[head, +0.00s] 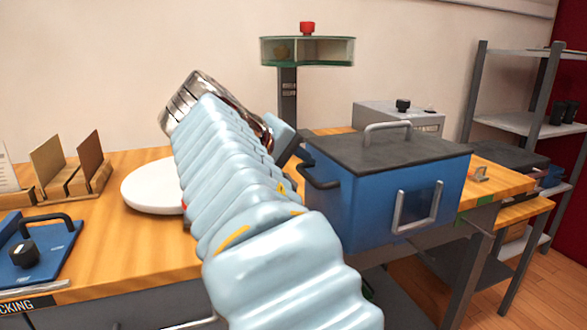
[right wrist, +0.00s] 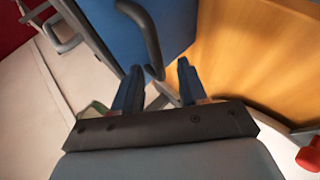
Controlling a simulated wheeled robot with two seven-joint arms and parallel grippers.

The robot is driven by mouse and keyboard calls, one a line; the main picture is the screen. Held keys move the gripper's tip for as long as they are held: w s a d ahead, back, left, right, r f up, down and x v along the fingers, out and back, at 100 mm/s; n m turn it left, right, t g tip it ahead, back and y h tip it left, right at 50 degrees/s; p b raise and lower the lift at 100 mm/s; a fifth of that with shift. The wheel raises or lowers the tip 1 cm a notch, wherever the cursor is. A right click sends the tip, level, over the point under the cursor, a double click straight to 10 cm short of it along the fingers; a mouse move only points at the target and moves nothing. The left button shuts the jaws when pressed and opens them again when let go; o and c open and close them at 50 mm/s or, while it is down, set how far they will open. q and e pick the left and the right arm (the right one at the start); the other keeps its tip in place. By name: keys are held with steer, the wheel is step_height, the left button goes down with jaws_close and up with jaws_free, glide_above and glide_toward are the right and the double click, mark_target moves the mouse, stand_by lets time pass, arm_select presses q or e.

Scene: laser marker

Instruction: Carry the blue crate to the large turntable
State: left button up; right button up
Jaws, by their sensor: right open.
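The blue crate (head: 380,207) has a dark grey lid with a metal handle on top, a metal handle on its front and a dark handle (head: 318,172) on its left end. My right gripper (head: 287,140) is at that left end. In the right wrist view my right gripper (right wrist: 159,72) is open, and the dark handle (right wrist: 150,38) reaches down between its fingertips beside the blue wall (right wrist: 105,28). I cannot tell whether they touch. A white round disc (head: 145,193), which looks like the turntable, lies on the wooden table, partly hidden by my arm. My left gripper is out of view.
A post with a round glass-sided tray (head: 306,51) and red knob stands behind my arm. A grey box (head: 390,115) stands behind the crate. A blue plate with a handle (head: 38,248) and wooden holders (head: 70,178) are at left. A metal shelf (head: 520,120) stands at right.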

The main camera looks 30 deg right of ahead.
steer(key=p+v, duration=0.1)
steer(key=v, duration=1.1)
steer(key=shift+a+r+p, duration=0.2)
steer(key=shift+a+p, duration=0.1)
